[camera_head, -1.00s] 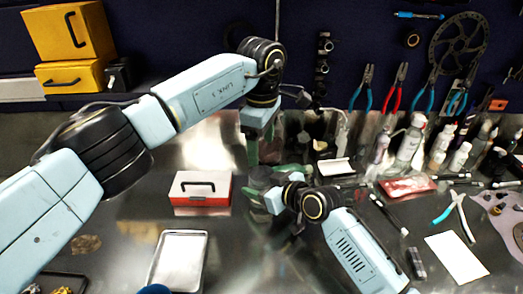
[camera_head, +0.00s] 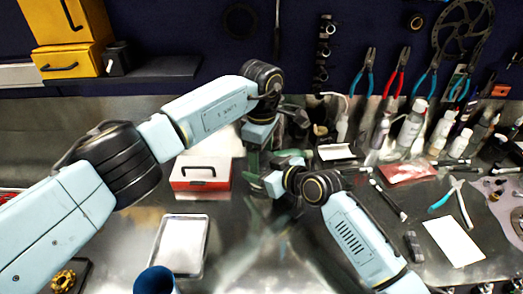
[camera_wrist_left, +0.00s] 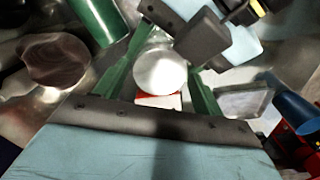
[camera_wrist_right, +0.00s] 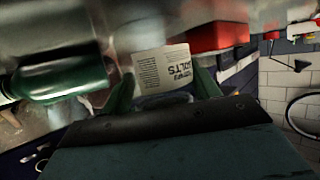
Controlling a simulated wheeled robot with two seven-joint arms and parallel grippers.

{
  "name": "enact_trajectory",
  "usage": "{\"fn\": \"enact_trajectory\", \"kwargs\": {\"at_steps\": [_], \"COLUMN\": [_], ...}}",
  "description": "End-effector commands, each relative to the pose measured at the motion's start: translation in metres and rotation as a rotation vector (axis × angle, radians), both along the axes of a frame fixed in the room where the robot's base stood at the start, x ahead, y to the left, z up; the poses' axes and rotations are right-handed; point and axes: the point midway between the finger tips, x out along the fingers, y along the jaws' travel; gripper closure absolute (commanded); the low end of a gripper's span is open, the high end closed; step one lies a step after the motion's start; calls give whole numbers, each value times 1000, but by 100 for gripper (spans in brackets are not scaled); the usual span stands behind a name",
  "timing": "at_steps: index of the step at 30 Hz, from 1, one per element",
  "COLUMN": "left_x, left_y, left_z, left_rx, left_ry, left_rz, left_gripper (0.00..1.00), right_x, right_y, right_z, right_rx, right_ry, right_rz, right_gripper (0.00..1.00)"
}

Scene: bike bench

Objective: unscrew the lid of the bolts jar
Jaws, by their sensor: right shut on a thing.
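The bolts jar shows its white printed label (camera_wrist_right: 163,70) in the right wrist view, between the green fingers of my right gripper (camera_wrist_right: 163,92), which is shut on it. The jar's round white lid (camera_wrist_left: 160,72) shows in the left wrist view. My left gripper (camera_wrist_left: 165,75) is open, with one green finger on each side of the lid; whether they touch it I cannot tell. In the head view my left gripper (camera_head: 252,163) points down above my right gripper (camera_head: 268,182), and the arms largely hide the jar.
A red and white box (camera_head: 200,175) stands just left of the grippers, with a metal tray (camera_head: 180,247) and blue cup (camera_head: 155,281) in front. A green bottle (camera_wrist_right: 55,80) is close to my right gripper. Bottles (camera_head: 410,128) and pliers (camera_head: 455,200) are at right.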

Motion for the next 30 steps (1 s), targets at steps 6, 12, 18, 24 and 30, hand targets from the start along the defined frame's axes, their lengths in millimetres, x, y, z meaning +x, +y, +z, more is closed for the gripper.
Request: {"fn": "enact_trajectory", "kwargs": {"at_steps": [6, 12, 18, 24, 30], "left_x": [0, 0, 0, 0, 0], "left_y": [0, 0, 0, 0, 0], "left_z": [0, 0, 0, 0, 0], "left_rx": [0, 1, 1, 0, 0], "left_ry": [0, 0, 1, 0, 1], "left_rz": [0, 29, 233, 300, 298], "left_gripper": [60, 70, 70, 70, 41], "right_x": [0, 0, 0, 0, 0], "right_y": [0, 0, 0, 0, 0], "right_z": [0, 0, 0, 0, 0], "right_rx": [0, 0, 0, 0, 0], "right_ry": [0, 0, 0, 0, 0], "right_rz": [0, 0, 0, 0, 0], "right_gripper": [100, 100, 100, 100, 100]}}
